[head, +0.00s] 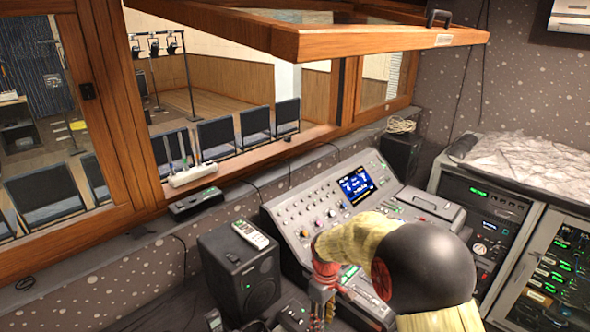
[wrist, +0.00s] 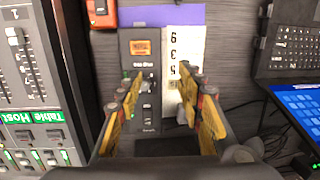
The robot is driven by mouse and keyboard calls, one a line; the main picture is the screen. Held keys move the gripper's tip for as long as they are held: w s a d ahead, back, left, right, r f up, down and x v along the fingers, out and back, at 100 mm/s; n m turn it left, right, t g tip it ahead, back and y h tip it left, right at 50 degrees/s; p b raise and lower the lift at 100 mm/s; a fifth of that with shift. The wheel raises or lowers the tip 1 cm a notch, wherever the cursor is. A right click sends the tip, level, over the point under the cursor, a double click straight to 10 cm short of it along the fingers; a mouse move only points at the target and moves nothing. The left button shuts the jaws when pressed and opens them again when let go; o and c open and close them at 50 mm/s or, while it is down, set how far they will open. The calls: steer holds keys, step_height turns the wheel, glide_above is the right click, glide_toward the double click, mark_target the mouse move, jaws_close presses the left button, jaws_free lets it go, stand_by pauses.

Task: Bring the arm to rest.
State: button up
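My gripper (wrist: 160,92) shows in the wrist view with its two yellow-and-black fingers spread apart and nothing between the tips. Below it is a small dark fader panel (wrist: 145,75) with an orange label and slider knobs. I cannot tell how far the fingertips are above this panel. In the head view my gripper (head: 322,305) points down at the front left of the lighting console (head: 290,215). My arm covers much of the console's right and front, and the fingertips are hard to make out there.
A black speaker (head: 240,275) with a remote (head: 250,234) on top stands left of the console. A rack (head: 480,225) stands to the right. A wooden window frame opens above. The wrist view shows a fader board (wrist: 30,80), a numbered card (wrist: 185,60) and a laptop (wrist: 300,105).

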steer(key=s+d+r+m+t, duration=0.2)
steer(key=s+d+r+m, duration=0.1)
steer(key=s+r, duration=0.5)
steer(key=s+d+r+m+t, duration=0.2)
steer(key=s+d+r+m, duration=0.1)
steer(key=s+r, duration=0.6)
steer(key=s+d+r+m+t, duration=0.3)
steer(key=s+d+r, duration=0.1)
steer(key=s+r, duration=0.5)
steer(key=shift+d+r+m+b, duration=0.25)
steer(key=shift+d+m+b, duration=0.05)
steer(key=shift+b, duration=0.05)
